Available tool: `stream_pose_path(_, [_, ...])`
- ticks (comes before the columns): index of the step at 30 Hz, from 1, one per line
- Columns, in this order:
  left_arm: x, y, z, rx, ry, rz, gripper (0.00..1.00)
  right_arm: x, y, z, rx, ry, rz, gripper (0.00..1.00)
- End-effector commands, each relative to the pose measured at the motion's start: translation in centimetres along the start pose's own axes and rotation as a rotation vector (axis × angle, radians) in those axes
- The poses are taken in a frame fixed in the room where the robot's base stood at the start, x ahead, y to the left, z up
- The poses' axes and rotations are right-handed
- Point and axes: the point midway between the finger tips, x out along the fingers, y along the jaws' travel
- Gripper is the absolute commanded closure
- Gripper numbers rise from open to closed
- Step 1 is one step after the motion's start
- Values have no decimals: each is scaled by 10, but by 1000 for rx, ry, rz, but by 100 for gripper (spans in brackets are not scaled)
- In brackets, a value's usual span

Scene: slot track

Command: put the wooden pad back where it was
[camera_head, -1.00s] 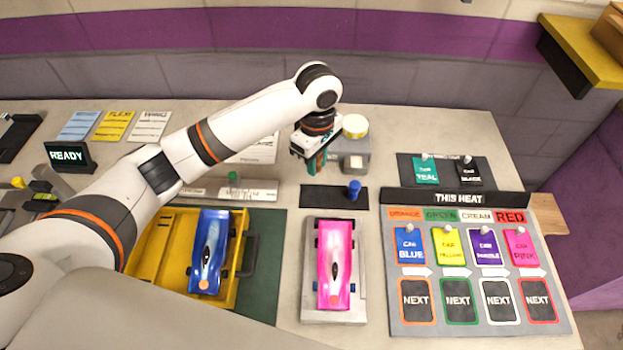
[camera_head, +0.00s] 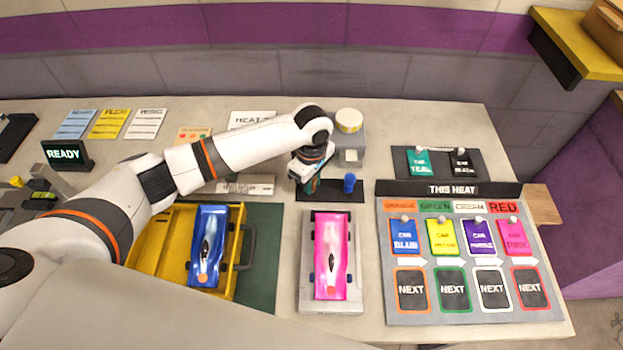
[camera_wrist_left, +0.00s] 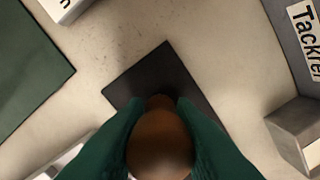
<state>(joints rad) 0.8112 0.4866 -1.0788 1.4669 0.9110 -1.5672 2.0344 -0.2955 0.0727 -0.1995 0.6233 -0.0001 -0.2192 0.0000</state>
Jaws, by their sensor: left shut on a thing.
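My left gripper (camera_head: 308,188) is low over the left part of a black mat (camera_head: 330,197) behind the pink car. In the left wrist view its green fingers are shut around a brown, rounded wooden piece (camera_wrist_left: 160,145), which I take to be the wooden pad. The black mat (camera_wrist_left: 165,85) lies just beyond and beneath it there. I cannot tell whether the piece touches the mat. In the head view the gripper hides the piece. A blue pad-like piece (camera_head: 349,183) stands on the right part of the mat. My right gripper is not in view.
A pink car (camera_head: 331,255) sits on a grey stand in front of the mat. A blue car (camera_head: 209,245) is in a yellow tray (camera_head: 166,230) at left. A grey box (camera_head: 351,150) with a yellow-topped jar stands behind. The heat board (camera_head: 455,310) is at right.

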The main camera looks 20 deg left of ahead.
Motion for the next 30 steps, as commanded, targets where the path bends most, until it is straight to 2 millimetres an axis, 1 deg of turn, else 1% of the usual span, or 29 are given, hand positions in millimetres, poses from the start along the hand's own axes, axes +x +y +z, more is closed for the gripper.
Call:
stream_pose_path(4, [2, 0, 0, -1, 1, 0, 99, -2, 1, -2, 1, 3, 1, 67])
stream_pose_path(5, [2, 0, 0, -1, 1, 0, 73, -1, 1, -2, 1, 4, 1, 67])
stream_pose_path(6, [2, 0, 0, -1, 1, -1, 66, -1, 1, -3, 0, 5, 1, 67])
stream_pose_path(8, [2, 0, 0, -1, 1, 0, 57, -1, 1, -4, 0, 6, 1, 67])
stream_pose_path(9, [2, 0, 0, -1, 1, 0, 54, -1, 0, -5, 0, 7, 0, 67])
stream_pose_path(17, [1, 0, 0, -1, 0, -1, 54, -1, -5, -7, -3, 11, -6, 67])
stream_pose_path(20, [-5, -1, 0, 0, 0, -2, 54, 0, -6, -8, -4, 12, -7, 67])
stream_pose_path(23, [-19, -1, 0, 0, 1, -4, 54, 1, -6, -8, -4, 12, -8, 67])
stream_pose_path(30, [-71, -2, 0, 0, 1, -6, 54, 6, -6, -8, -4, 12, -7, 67])
